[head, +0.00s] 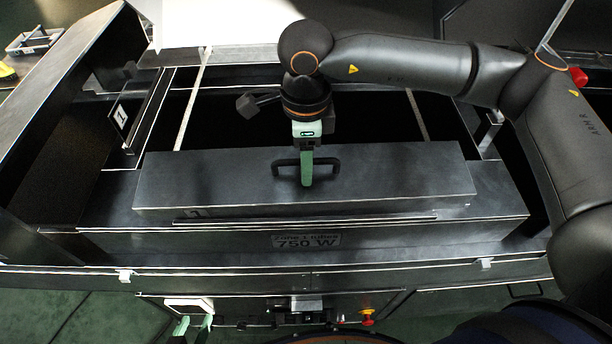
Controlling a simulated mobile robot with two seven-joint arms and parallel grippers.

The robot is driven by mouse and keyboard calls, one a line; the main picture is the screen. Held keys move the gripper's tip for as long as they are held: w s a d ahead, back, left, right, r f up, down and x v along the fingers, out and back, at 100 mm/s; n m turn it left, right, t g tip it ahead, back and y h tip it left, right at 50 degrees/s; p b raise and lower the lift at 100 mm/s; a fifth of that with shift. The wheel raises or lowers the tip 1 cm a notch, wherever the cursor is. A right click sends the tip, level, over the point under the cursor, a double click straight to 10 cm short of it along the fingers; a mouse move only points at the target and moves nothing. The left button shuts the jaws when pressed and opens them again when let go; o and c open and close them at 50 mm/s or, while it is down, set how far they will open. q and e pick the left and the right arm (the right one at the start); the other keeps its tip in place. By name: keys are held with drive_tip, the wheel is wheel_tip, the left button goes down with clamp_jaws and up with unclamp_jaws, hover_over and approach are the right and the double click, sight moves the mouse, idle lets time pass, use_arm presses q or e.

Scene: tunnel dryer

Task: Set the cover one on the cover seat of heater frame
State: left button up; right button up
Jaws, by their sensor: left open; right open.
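Cover one (230,178), a long dark grey box lid with a black bar handle (333,168) and a "1" near its front left corner, lies over the heater frame (410,232), which carries a "750 W" label. The cover looks slightly turned relative to the frame's front edge. The cover seat is hidden beneath it, so I cannot tell whether it lies flush. My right gripper (306,180) points down at the middle of the handle, open; contact with the handle is unclear. My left gripper (194,324) is open and empty at the bottom left, below the frame's front.
A slanted dark panel (75,90) rises at the left, beside a plate marked "1" (120,116). Dark openings lie behind the cover. A red button (367,318) is on the front below. A grey tray (33,42) stands at the far left.

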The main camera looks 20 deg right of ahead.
drive_tip(key=shift+f, duration=0.1)
drive_tip(key=shift+c, duration=0.4)
clamp_jaws()
idle(0.9)
